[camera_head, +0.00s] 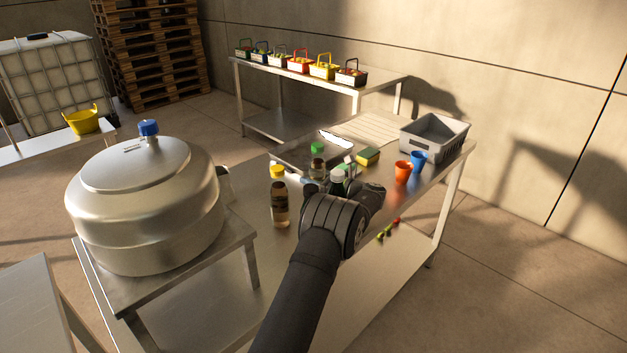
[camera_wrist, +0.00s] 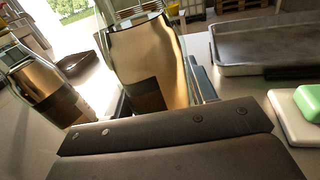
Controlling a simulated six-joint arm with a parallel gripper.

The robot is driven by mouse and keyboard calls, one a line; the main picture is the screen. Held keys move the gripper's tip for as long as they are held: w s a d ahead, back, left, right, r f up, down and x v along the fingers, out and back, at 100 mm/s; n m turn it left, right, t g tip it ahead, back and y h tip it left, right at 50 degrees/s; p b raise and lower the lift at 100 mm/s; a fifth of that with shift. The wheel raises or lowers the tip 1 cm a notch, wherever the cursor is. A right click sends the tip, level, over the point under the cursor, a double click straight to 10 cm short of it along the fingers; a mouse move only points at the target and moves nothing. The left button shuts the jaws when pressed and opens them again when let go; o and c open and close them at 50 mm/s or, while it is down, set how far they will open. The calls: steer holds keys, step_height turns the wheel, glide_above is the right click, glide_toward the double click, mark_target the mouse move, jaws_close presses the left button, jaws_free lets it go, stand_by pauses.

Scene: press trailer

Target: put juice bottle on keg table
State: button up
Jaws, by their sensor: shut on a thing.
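A clear juice bottle with a green cap and amber contents (camera_head: 317,163) stands upright at my gripper (camera_head: 325,186). In the wrist view my jaws are shut around an amber bottle with a dark label (camera_wrist: 150,65), which appears to be this one. Its lower part is hidden by my gripper, so I cannot tell whether it touches the worktable. A similar bottle with a yellow cap (camera_head: 280,205) stands to the left; it also shows in the wrist view (camera_wrist: 38,85). The keg table (camera_head: 245,238) is at the left and bears a big metal keg (camera_head: 145,215).
A metal tray (camera_head: 290,155), a sponge (camera_head: 369,156), orange (camera_head: 403,172) and blue (camera_head: 418,160) cups and a grey crate (camera_head: 436,150) are on the worktable. The keg fills most of its table.

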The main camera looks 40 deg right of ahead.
steer(key=shift+f, duration=0.35)
steer(key=shift+f, duration=0.1)
steer(key=o, duration=1.6)
steer(key=shift+f, duration=0.1)
steer(key=shift+c, duration=0.2)
steer(key=shift+r, duration=0.2)
steer(key=v, duration=1.2)
steer(key=shift+f, duration=0.1)
